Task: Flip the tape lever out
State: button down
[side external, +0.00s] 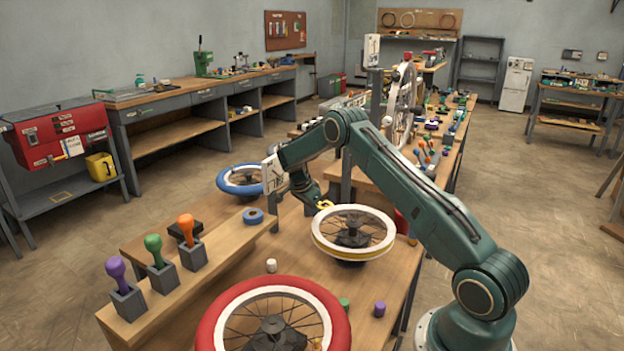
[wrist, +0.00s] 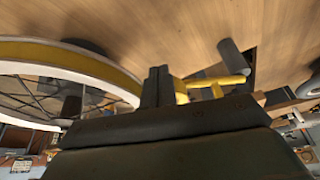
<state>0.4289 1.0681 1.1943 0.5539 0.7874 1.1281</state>
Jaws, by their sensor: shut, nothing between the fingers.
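A yellow lever-like part (wrist: 215,82) with a dark grey cylindrical end (wrist: 232,58) lies just right of my fingers in the wrist view; I take it for the tape lever. A small yellow piece (side external: 324,203) shows beside my gripper in the side view. My gripper (side external: 312,200) is shut and empty, low by the left edge of the white-tyred wheel with a yellow rim (side external: 322,241). In the wrist view its dark fingertips (wrist: 158,72) are together, with the yellow part close beside them. Whether they touch it is unclear. The lever's mount is partly hidden.
The white-tyred wheel (wrist: 70,52) is close on the left in the wrist view. A blue-tyred wheel (side external: 226,187) lies behind, and a red-tyred wheel (side external: 220,318) in front. A blue tape roll (side external: 253,215) and several coloured-handled tools (side external: 155,250) stand on the raised wooden shelf.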

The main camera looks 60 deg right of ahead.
dwell(0.3)
jog(key=shift+s+d+n+t, duration=0.3)
jog(key=shift+s+d+n, duration=0.4)
jog(key=shift+s+n, duration=0.1)
jog(key=shift+a, duration=0.1)
jog(key=w+a+f+v, duration=0.1)
jog(key=a+v, duration=0.2)
jog(key=v, duration=1.8)
jog(key=shift+a, duration=0.3)
jog(key=shift+r, duration=0.1)
